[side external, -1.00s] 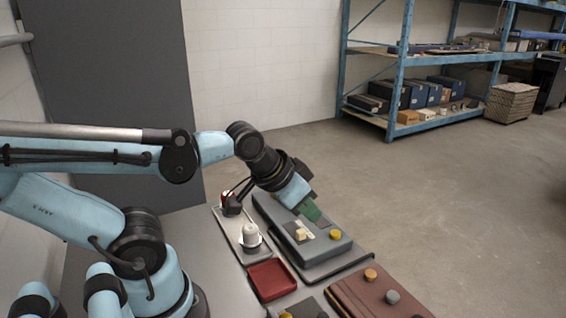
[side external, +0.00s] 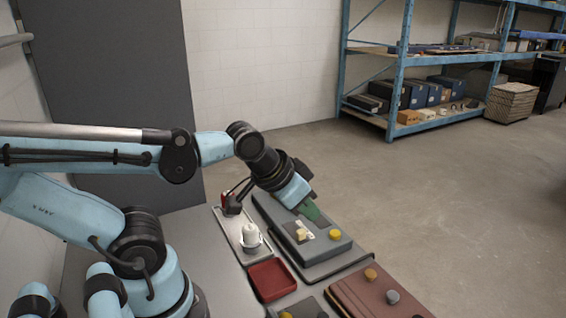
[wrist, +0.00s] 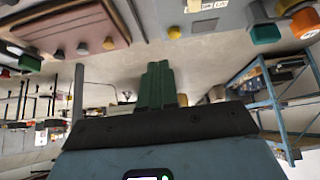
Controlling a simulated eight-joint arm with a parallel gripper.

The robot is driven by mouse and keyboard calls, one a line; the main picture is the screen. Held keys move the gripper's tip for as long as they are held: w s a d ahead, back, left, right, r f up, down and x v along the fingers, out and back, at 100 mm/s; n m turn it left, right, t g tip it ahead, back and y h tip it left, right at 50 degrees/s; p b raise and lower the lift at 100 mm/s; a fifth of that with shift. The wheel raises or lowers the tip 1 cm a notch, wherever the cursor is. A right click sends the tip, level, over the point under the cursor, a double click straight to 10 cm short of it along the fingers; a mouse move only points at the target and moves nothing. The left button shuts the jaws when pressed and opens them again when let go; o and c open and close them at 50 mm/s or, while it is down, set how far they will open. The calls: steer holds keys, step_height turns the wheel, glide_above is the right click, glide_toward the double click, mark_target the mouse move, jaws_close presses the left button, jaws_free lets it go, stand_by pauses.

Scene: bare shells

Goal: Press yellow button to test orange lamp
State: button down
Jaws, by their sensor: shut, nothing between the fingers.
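A yellow button (side external: 335,234) sits on top of the grey box (side external: 322,249), right of a small pale piece. My gripper (side external: 310,212) has shut green fingers that tilt down above this box, up and left of the yellow button and apart from it. In the wrist view, the shut fingers (wrist: 157,85) show in the middle with nothing between them. A round orange piece (side external: 370,274) stands on the reddish-brown box; I cannot tell whether it is the orange lamp or whether it is lit.
A grey knob (side external: 392,297) is on the reddish-brown box (side external: 355,295). A red tray (side external: 272,281) and a pale tray with a white piece (side external: 251,232) lie left of the grey box. A green knob (wrist: 265,33) shows at the wrist view's top right.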

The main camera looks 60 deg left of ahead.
stand_by(0.8)
steer(key=m+t+y, duration=0.1)
steer(key=m+t, duration=0.1)
steer(key=m, duration=0.6)
glide_above(333, 235)
steer(key=shift+r, duration=0.35)
steer(key=shift+f, duration=4.4)
steer(key=shift+f, duration=0.1)
steer(key=shift+f, duration=0.35)
